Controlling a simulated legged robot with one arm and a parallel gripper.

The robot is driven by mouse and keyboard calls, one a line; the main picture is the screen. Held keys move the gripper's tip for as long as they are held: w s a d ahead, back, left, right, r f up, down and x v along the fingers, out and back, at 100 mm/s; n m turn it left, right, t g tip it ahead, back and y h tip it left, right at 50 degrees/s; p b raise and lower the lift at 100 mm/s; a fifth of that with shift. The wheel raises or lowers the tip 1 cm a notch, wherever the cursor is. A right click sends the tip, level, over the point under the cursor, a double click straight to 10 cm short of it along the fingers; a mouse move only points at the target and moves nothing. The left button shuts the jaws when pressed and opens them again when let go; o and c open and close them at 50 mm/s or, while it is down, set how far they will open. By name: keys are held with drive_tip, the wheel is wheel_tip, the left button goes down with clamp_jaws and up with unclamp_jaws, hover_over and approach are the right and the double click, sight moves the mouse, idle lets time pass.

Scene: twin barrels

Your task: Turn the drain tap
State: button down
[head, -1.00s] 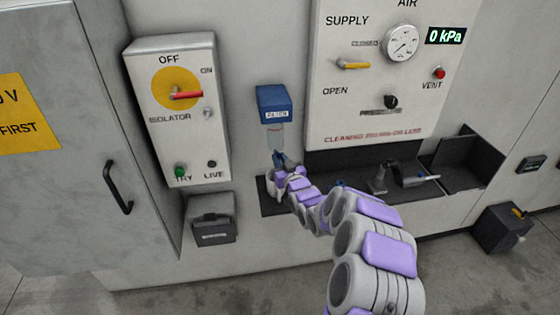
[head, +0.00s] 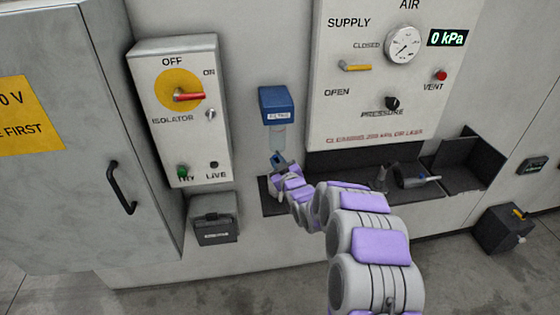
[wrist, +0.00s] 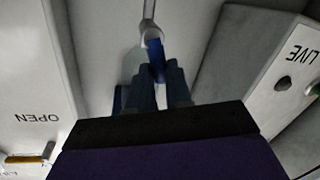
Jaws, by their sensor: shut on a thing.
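The filter (head: 276,106) has a blue head and a clear bowl (head: 277,138), and hangs on the wall between the isolator box and the air panel. My gripper (head: 280,162) is just below the bowl in the head view, hiding the tap there. In the wrist view the blue drain tap (wrist: 155,56) shows at the fingertips, below a pale stem (wrist: 149,28). My gripper (wrist: 160,68) is shut on the tap, one dark finger on each side. How far the tap is turned cannot be told.
The isolator box (head: 180,115) stands to the left, with a red handle. The air panel (head: 370,120) to the right reads 0 kPa. A dark shelf (head: 345,160) holding a tool-like thing (head: 412,177) lies below it. A small dark box (head: 214,218) is under the isolator.

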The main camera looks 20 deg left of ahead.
drive_tip(key=a+f+n+h+b, duration=0.1)
drive_tip(key=n+b, duration=0.3)
drive_tip(key=s+f+n+h+b, duration=0.1)
drive_tip(key=n+b, duration=0.2)
drive_tip(key=a+f+n+h+b, duration=0.1)
drive_tip(key=n+b, duration=0.3)
drive_tip(key=shift+s+a+f+n+b, duration=0.3)
drive_tip(key=shift+s+a+f+b, duration=0.05)
drive_tip(key=shift+f, duration=0.15)
idle(0.4)
drive_tip(key=c, duration=1.4)
unclamp_jaws()
drive_tip(key=o, duration=0.3)
drive_tip(key=shift+a+t+h, duration=0.2)
drive_tip(key=shift+t+h, duration=0.1)
drive_tip(key=shift+o, duration=0.2)
drive_tip(key=shift+d, duration=0.15)
